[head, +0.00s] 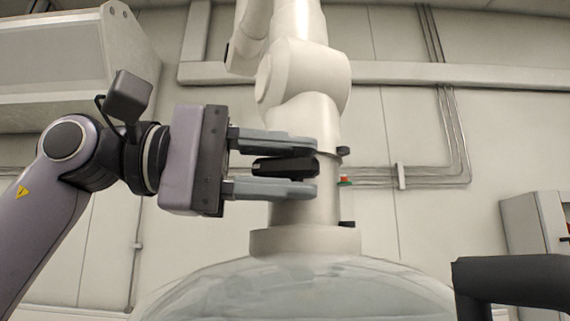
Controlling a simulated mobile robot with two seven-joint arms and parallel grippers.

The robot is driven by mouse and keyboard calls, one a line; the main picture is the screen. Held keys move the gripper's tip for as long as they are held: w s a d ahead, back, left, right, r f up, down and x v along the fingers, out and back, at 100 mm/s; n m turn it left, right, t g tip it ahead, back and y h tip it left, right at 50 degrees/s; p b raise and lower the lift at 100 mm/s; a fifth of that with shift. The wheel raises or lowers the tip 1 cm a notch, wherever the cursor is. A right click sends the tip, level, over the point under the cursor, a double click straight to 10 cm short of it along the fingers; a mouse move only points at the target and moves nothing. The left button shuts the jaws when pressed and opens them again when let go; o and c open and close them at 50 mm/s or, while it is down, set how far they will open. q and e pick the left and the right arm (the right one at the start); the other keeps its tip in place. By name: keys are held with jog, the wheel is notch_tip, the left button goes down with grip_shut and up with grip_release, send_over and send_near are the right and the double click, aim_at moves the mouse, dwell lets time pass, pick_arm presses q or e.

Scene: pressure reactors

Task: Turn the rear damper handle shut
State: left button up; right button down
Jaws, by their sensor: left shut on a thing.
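The damper handle (283,167) is a short black lever in front of a pale vertical pipe, above the glass dome. It lies about level, pointing left and right. My right gripper is not in view.
The pale pipe (306,213) rises from a collar (305,241) on the glass dome (300,289). A large pale cabinet (50,65) hangs at upper left. A dark bent bar (515,277) is at lower right. A grey box (535,235) stands at the right.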

pick_arm(q)
jog(key=shift+r+p, duration=0.15)
jog(key=shift+p, duration=0.3)
jog(key=y+p, duration=0.1)
jog(key=p, duration=0.1)
jog(key=y+p, duration=0.1)
jog(key=p, duration=0.1)
jog(key=m+y+p, duration=0.1)
jog(key=y+p, duration=0.1)
jog(key=p, duration=0.1)
jog(key=shift+r, duration=0.3)
jog(key=shift+f+y+p, duration=0.1)
jog(key=shift+y+p, duration=0.3)
jog(key=shift+y, duration=0.1)
jog(key=shift+f+m+y+p, duration=0.15)
jog(key=shift+m+y+p, duration=0.15)
jog(key=shift+m+y, duration=0.35)
jog(key=shift+f+t+y, duration=0.1)
jog(key=shift+t+y, duration=0.3)
jog(key=shift+y, duration=0.55)
jog(key=m+y, duration=0.1)
jog(key=y, duration=0.3)
jog(key=shift+t, duration=0.4)
jog(key=shift+f+m+t+y, duration=0.1)
jog(key=shift+m+t+y, duration=0.35)
jog(key=shift+y, duration=1.65)
